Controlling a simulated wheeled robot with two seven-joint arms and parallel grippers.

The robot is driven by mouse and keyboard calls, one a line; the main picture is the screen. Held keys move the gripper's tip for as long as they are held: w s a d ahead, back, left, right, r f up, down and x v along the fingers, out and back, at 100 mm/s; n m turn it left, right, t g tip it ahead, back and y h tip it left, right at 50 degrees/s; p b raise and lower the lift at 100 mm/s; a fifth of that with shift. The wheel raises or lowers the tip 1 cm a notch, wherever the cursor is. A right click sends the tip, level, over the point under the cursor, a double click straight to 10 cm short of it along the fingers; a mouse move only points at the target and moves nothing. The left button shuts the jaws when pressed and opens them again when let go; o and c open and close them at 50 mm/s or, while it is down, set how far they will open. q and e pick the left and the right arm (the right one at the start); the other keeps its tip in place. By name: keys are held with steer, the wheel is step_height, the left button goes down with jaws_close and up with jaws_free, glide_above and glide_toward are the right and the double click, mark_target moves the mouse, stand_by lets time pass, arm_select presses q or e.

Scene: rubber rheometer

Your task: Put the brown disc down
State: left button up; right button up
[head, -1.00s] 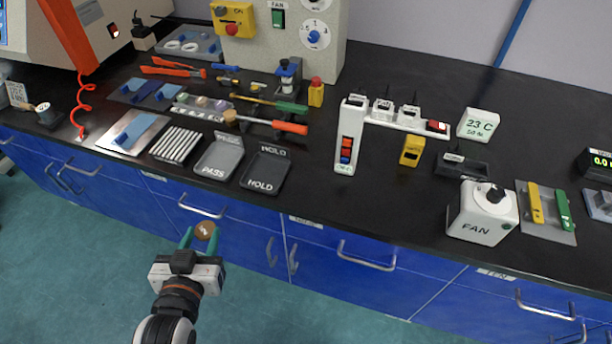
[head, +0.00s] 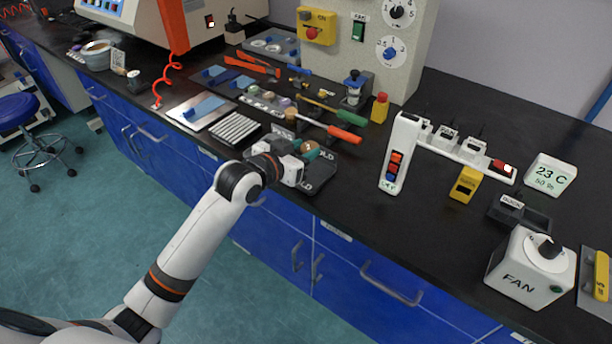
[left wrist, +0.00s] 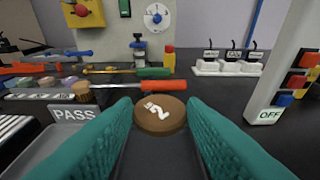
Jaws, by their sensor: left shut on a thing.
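The brown disc (left wrist: 160,115), with a white mark like a "2" on its face, sits between the two teal fingertips of my left gripper (left wrist: 160,122) in the left wrist view. The gripper is shut on it. In the head view the disc (head: 308,147) shows at the tip of my left gripper (head: 310,150), over the dark HOLD tray (head: 318,181). The arm covers part of that tray and most of the PASS tray, whose label plate (left wrist: 75,113) shows in the left wrist view. I cannot tell whether the disc touches a surface. My right gripper is not in view.
A red-handled tool (head: 343,133) and a green-handled one (head: 350,115) lie just behind the trays. A rack of pale rods (head: 234,128) is to the left. A white switch tower (head: 398,158) stands to the right. Black bench top is clear between the HOLD tray and the tower.

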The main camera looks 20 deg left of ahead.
arm_select(q)
step_height(320, 180, down, 8)
steer(key=shift+r+b, duration=0.1)
steer(key=shift+b, duration=0.25)
steer(key=o, duration=0.7)
steer(key=shift+s, duration=0.1)
steer(key=v, duration=1.2)
steer(key=shift+r, duration=0.1)
